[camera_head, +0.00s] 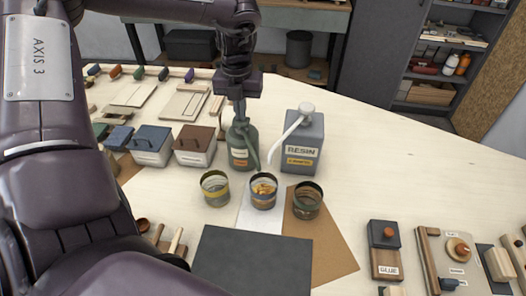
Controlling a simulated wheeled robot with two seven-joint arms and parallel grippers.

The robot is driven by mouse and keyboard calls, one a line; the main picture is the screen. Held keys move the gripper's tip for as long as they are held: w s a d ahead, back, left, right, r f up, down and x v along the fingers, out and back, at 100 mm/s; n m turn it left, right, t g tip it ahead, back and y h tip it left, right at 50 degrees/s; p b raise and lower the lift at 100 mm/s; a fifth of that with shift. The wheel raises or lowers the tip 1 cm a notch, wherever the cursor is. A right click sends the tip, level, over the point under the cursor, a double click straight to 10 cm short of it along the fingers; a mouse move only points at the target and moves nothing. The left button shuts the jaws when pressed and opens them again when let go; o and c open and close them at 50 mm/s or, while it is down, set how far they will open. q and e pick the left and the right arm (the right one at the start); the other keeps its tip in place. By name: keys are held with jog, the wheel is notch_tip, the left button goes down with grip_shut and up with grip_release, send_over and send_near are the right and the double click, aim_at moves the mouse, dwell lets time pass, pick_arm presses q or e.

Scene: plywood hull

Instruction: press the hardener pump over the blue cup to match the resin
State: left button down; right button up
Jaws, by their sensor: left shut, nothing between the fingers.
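The green hardener bottle (241,152) stands upright on the table with its pump spout angled down to the right. My left gripper (239,108) is shut with nothing in it, pointing down right above the bottle's pump; it hides the pump's top, and I cannot tell whether it touches. The blue-banded cup (263,204) stands in front of the bottles, with amber stuff inside, under the spout tips. The grey resin jug (302,150) with a white pump stands to the right of the hardener, its spout angled down left towards the cup. My right gripper is out of view.
A yellow-banded cup (215,198) and a green-banded cup (307,208) flank the blue one. Lidded boxes (150,146) stand left of the hardener. A dark mat (252,262) lies in front, a glue block (384,262) at right. The table's back right is clear.

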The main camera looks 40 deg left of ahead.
pick_arm(q)
jog(key=shift+s, duration=0.1)
jog(key=shift+r+p, duration=1)
jog(key=shift+r, duration=0.35)
jog(key=shift+f, duration=0.1)
jog(key=shift+f, duration=0.1)
jog(key=shift+f+b, duration=1.25)
jog(key=shift+f, duration=0.1)
jog(key=shift+r, duration=0.2)
jog(key=shift+r+p, duration=1.1)
jog(key=shift+r, duration=0.25)
